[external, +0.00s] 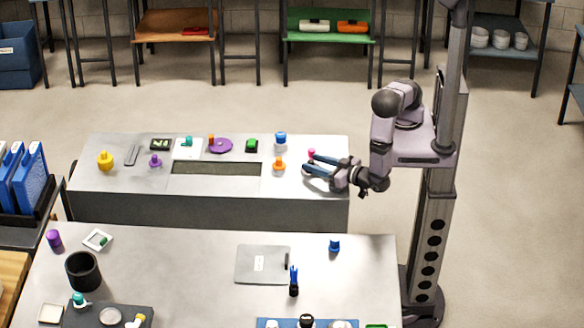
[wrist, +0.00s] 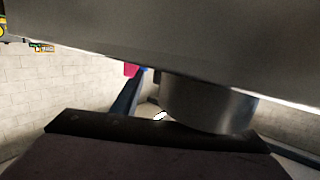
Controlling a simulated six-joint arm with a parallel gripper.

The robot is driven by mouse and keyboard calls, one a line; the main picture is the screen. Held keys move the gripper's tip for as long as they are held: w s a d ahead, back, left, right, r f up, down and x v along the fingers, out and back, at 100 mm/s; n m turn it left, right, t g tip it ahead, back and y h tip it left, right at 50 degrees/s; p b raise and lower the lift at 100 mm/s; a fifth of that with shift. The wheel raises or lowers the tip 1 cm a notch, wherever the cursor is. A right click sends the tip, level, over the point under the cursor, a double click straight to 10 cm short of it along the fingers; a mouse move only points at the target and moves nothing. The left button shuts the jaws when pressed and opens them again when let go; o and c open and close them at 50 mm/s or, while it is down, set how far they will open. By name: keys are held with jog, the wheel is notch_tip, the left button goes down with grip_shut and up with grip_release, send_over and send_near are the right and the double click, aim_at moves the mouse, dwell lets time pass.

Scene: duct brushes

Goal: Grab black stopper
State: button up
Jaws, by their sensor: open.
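My gripper (external: 307,163) is open at the right end of the back bench, its blue fingers pointing left. A small pink piece (external: 311,153) is close to the upper fingertip; I cannot tell if they touch. It also shows in the wrist view (wrist: 131,69), beside a blue finger. Nothing is seen held. A dark round-topped piece (external: 306,320), possibly the black stopper, is at the bottom edge of the external view, partly cut off, far from my gripper. I cannot identify the stopper for certain.
The back bench (external: 325,187) carries a blue-topped piece (external: 280,138), an orange piece (external: 279,164) and a purple disc (external: 221,145). A dark slot (external: 216,168) lies mid-bench. The front table (external: 190,250) holds a black cup (external: 83,270) and a grey plate (external: 258,265).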

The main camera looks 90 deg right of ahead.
grip_shut()
jog(key=shift+r, duration=0.15)
dwell(0.4)
jog(key=shift+w+r, duration=0.2)
jog(key=shift+r, duration=0.5)
notch_tip(320, 180, up, 26)
jog(key=p, duration=0.1)
jog(key=shift+s+r, duration=0.15)
jog(key=o, duration=1)
grip_release()
